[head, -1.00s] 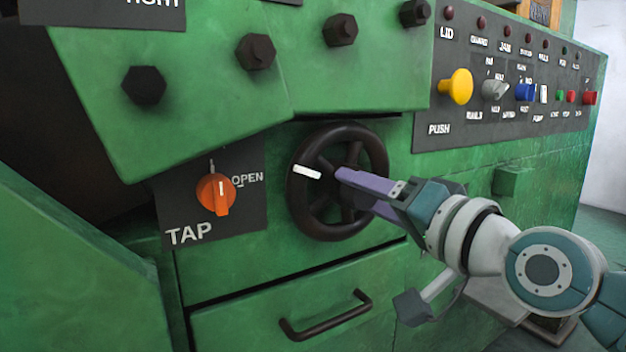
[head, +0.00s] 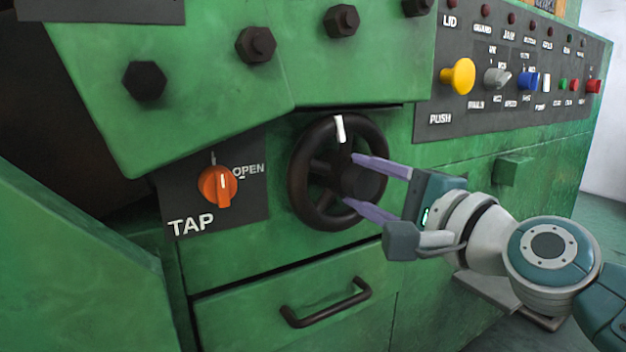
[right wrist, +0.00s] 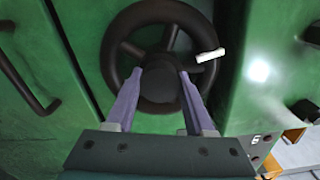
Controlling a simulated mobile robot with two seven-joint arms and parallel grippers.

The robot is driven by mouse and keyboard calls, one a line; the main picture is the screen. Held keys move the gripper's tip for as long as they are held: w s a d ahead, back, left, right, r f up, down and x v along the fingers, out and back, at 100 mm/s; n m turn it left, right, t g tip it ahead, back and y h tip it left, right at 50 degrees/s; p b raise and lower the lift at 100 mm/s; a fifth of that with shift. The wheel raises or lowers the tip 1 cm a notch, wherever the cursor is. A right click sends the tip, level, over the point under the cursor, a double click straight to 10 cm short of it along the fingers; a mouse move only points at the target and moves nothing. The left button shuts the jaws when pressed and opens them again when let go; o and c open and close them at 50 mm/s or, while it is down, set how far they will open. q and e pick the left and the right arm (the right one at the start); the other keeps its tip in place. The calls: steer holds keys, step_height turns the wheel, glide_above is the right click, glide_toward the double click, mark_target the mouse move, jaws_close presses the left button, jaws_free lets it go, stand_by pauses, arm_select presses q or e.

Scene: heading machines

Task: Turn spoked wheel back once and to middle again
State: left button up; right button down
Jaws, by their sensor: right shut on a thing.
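The spoked wheel (head: 305,203) is dark, with a thick rim, spokes and a round hub, and is mounted on the green machine front. Its white mark (head: 339,129) is at the top of the rim in the head view. My right gripper (head: 350,178) has its two purple fingers on either side of the hub and is shut on it. In the right wrist view, the hub (right wrist: 173,70) sits between the fingers, and the white mark (right wrist: 210,55) is at the rim's upper right. My left gripper is not in view.
An orange TAP knob (head: 215,186) is left of the wheel. A drawer handle (head: 325,303) is below it. A panel with a yellow push button (head: 458,76) and several switches is at upper right. Dark bolts (head: 342,20) stick out above the wheel.

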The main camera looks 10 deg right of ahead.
steer(key=shift+m, duration=1.2)
steer(key=shift+c, duration=1.3)
jaws_free()
steer(key=shift+s, duration=0.1)
steer(key=shift+s+d+p, duration=0.2)
steer(key=shift+s+p, duration=0.1)
steer(key=shift+p, duration=0.05)
steer(key=v, duration=0.9)
